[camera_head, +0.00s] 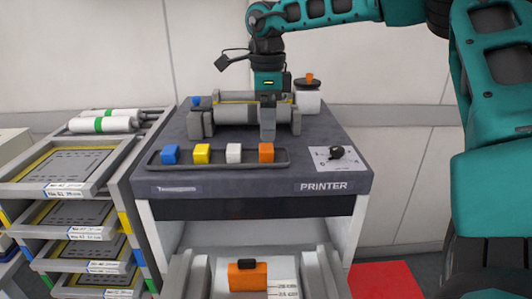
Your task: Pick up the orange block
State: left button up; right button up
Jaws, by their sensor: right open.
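The orange block (266,153) stands at the right end of a dark tray (220,165) on top of the printer trolley. Blue (169,154), yellow (202,153) and white (234,152) blocks stand in a row to its left. My right gripper (268,132) points down, with its fingertip just above and behind the orange block in the picture. It is open, and I see nothing held in it. Whether the fingers are around the block is not clear from this angle. My left gripper is not in view.
A grey roller unit (236,112) lies behind the tray. A white card with a black knob (336,153) is to the right. A container with an orange top (308,97) stands behind. A shelf rack (68,166) adjoins on the left. A larger orange item (248,277) sits below.

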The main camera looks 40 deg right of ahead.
aim_at(266, 147)
jog(key=f, duration=0.5)
jog(key=shift+s+a+p, duration=0.1)
jog(key=shift+a+p, duration=0.1)
jog(key=shift+p, duration=0.1)
jog(key=shift+c, duration=0.2)
jog(key=c, duration=1.1)
jog(key=shift+r, duration=0.15)
